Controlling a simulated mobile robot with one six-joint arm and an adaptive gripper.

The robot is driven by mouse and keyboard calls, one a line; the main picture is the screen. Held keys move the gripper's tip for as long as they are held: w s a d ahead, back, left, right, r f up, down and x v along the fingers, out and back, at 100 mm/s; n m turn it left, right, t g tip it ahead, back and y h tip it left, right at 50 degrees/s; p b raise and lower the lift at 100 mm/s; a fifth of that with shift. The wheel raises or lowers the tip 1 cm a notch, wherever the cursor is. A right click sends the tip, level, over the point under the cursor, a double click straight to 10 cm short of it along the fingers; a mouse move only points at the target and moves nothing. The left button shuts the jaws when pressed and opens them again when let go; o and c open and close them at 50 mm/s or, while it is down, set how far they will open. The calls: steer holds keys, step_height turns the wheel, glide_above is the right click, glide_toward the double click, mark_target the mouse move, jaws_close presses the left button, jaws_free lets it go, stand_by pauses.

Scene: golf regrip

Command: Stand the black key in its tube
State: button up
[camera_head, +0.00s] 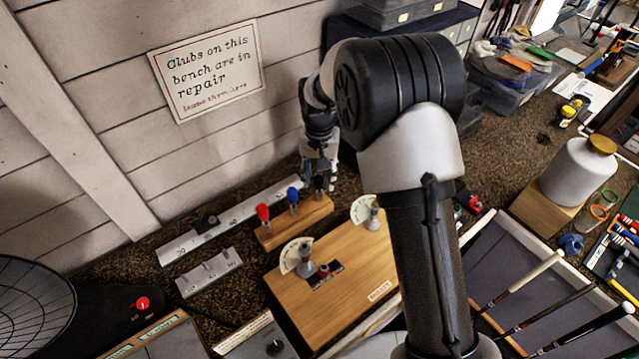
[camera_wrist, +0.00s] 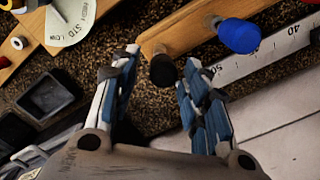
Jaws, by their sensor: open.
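The black key (camera_head: 319,183) appears upright at the right end of a small wooden block (camera_head: 296,224). In the wrist view its round black head (camera_wrist: 163,71) lies between the fingertips of my gripper (camera_wrist: 158,64). My gripper (camera_head: 324,174) is open, with one finger on each side of the key and a gap visible. I cannot make out a separate tube.
A red key (camera_head: 263,213) and a blue key (camera_head: 292,196) stand in the same block. A steel ruler (camera_head: 232,216) lies behind it along the wall. A wooden board (camera_head: 340,275) with two dial fittings lies in front.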

step_height(320, 180, up, 8)
steer(key=shift+f, duration=0.1)
stand_by(0.8)
steer(key=shift+s+d+r, duration=0.1)
steer(key=shift+s+r, duration=0.05)
steer(key=shift+r, duration=0.2)
steer(key=s+d+r+n+t+b, duration=0.1)
steer(key=s+d+r+b, duration=0.1)
steer(key=s+d+r, duration=0.4)
steer(key=s+d+r+t+b, duration=0.1)
steer(key=s+r+b, duration=0.25)
steer(key=s, duration=0.55)
steer(key=s+d+f+t+b, duration=0.1)
steer(key=s+d+f, duration=0.1)
steer(key=s, duration=0.6)
steer(key=s+d+f+n+t+b, duration=0.1)
steer(key=s+d+f+b, duration=0.1)
steer(key=s, duration=0.6)
steer(key=shift+s+f+t, duration=0.25)
steer(key=shift+f+t, duration=0.05)
steer(key=shift+f, duration=0.05)
